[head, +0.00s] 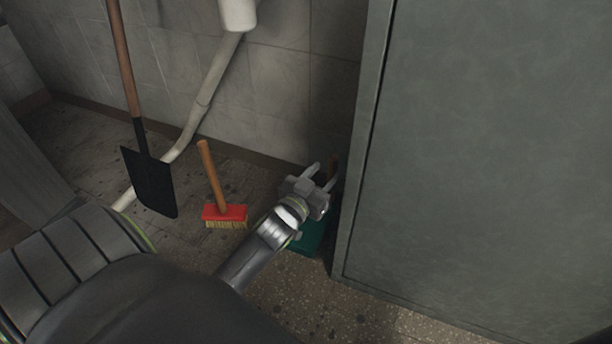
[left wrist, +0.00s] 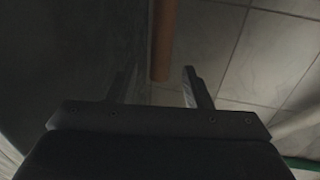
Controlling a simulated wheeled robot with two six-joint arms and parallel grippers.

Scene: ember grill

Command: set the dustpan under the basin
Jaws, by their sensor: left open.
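The dustpan (head: 312,238) is a green piece on the floor against the cabinet's left side, mostly hidden behind my left gripper. My left gripper (head: 324,171) is open above it, close to the cabinet edge. In the left wrist view, a brown handle (left wrist: 163,40) stands in the gap between the open fingers (left wrist: 158,72), nearer the left finger; it seems to be the dustpan's. I cannot tell whether the fingers touch it. A white fitting (head: 238,14) at the top, above a pale drain pipe (head: 204,98), seems to be the basin's underside; the bowl is out of view. My right gripper is not in view.
A tall grey-green cabinet (head: 480,150) fills the right side, right beside the gripper. A red-headed brush (head: 224,213) stands on the floor, left of the gripper. A black shovel (head: 150,180) stands further left, in front of the pipe. Some speckled floor is clear between brush and wall.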

